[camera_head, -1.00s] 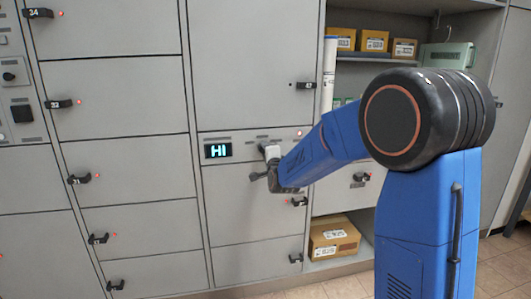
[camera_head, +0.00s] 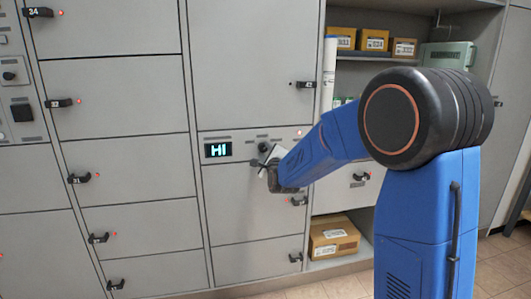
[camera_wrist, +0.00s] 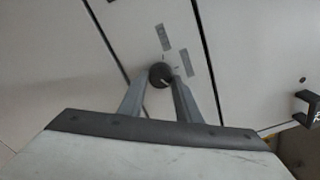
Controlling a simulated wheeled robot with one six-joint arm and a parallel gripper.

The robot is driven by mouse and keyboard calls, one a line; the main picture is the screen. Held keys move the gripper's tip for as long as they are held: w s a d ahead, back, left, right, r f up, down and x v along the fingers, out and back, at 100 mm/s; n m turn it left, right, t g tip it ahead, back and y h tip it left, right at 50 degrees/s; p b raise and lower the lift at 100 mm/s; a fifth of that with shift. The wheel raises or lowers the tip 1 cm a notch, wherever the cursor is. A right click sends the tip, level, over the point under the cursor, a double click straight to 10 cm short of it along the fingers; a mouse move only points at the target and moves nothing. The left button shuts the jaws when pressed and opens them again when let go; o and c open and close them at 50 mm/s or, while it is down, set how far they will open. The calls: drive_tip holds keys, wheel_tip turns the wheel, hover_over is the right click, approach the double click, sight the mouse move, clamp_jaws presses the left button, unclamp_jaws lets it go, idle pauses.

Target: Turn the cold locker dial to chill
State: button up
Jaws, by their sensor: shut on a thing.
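The cold locker dial (camera_head: 263,147) is a small dark round knob on the grey locker panel, right of a lit display (camera_head: 218,150) that reads "HI". In the wrist view the dial (camera_wrist: 158,72) has a pale pointer mark and sits between my fingertips. My gripper (camera_head: 261,163) is at the panel, tilted, with its fingers at the dial; the wrist view shows my gripper (camera_wrist: 160,78) shut on it. Small grey labels (camera_wrist: 165,37) lie around the dial, too blurred to read.
Grey locker doors with dark handles (camera_head: 78,178) and red lights surround the panel. A locker handle (camera_head: 299,201) juts out just below right of my gripper. Shelves at right hold cardboard boxes (camera_head: 334,238) and a white tube (camera_head: 329,75).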

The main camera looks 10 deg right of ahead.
drive_tip(key=shift+f, duration=0.1)
idle(0.3)
drive_tip(key=o, duration=1)
drive_tip(key=s, duration=1.7)
drive_tip(key=shift+s, duration=0.2)
drive_tip(key=shift+s+d, duration=0.1)
